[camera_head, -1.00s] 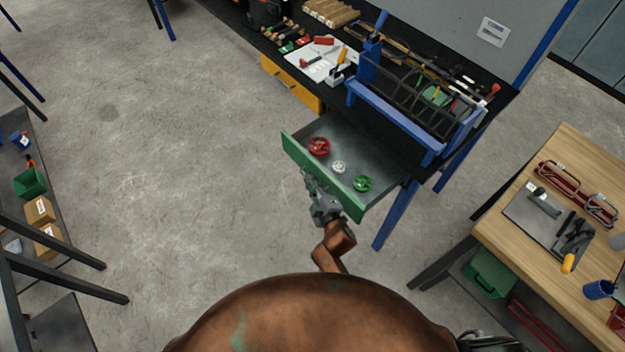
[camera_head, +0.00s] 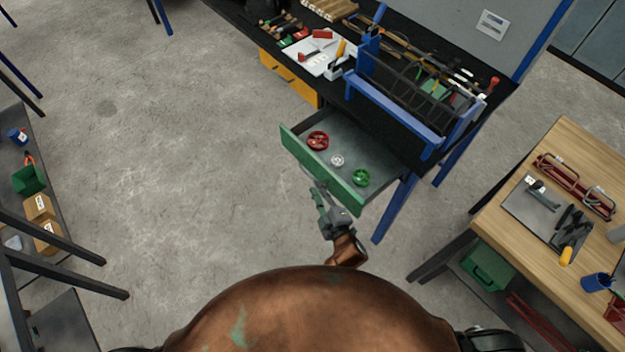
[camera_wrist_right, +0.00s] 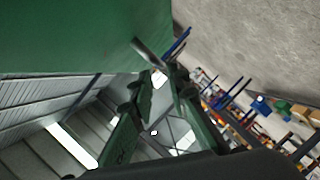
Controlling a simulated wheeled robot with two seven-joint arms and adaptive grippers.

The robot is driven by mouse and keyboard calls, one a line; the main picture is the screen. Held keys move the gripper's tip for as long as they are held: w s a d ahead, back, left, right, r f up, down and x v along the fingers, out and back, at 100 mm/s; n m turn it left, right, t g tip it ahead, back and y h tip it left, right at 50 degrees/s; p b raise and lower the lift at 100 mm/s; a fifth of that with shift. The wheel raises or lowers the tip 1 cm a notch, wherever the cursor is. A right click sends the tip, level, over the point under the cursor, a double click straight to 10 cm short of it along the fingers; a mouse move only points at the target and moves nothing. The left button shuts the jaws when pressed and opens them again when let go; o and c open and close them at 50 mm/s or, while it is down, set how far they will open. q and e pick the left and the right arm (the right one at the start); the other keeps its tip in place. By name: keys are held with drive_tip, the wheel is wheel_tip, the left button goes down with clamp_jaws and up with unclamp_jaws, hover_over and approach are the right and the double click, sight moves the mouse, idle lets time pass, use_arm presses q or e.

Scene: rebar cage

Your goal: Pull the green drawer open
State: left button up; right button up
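The green drawer (camera_head: 318,172) stands pulled out from under the black workbench, its inside showing. A red wheel (camera_head: 318,141), a white wheel (camera_head: 337,160) and a green wheel (camera_head: 361,178) lie in it. My right gripper (camera_head: 318,191) is just in front of the drawer's front panel, by the grey handle (camera_head: 312,172). In the right wrist view, the green panel (camera_wrist_right: 70,35) fills the upper left, and the handle (camera_wrist_right: 150,54) shows just beyond the fingertips (camera_wrist_right: 157,78). The fingers are apart with nothing between them. My left gripper is not in view.
A yellow drawer (camera_head: 285,75) is left of the green one, under the black workbench (camera_head: 240,25). A blue rack (camera_head: 395,108) stands on the bench. A wooden table (camera_head: 545,190) is at right, a shelf with boxes (camera_head: 40,207) at left. The floor (camera_head: 190,160) between is clear.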

drive_tip(key=shift+v, duration=2.2)
drive_tip(key=s+d+f+m+g+h, duration=0.15)
drive_tip(key=s+d+f, duration=0.35)
drive_tip(key=f, duration=0.8)
drive_tip(key=s+d+f+m+g+h, duration=0.1)
drive_tip(key=s+d+f+m+g, duration=0.3)
drive_tip(key=f, duration=0.8)
drive_tip(key=s+d+f+m+g+h, duration=0.15)
drive_tip(key=s+d+f, duration=0.4)
drive_tip(key=f, duration=0.75)
drive_tip(key=s+d+f+m+g, duration=0.2)
drive_tip(key=s+d+f, duration=0.2)
drive_tip(key=s, duration=0.8)
drive_tip(key=s+d+f+m+g, duration=0.2)
drive_tip(key=s+d+f, duration=0.3)
drive_tip(key=s, duration=0.7)
drive_tip(key=s+d+f+m+g+h, duration=0.1)
drive_tip(key=s+d+f+m+g, duration=0.2)
drive_tip(key=s, duration=0.8)
wheel_tip(320, 180, down, 5)
drive_tip(key=shift+s+d+r, duration=0.1)
drive_tip(key=shift+s+d, duration=0.3)
drive_tip(key=shift+d, duration=0.55)
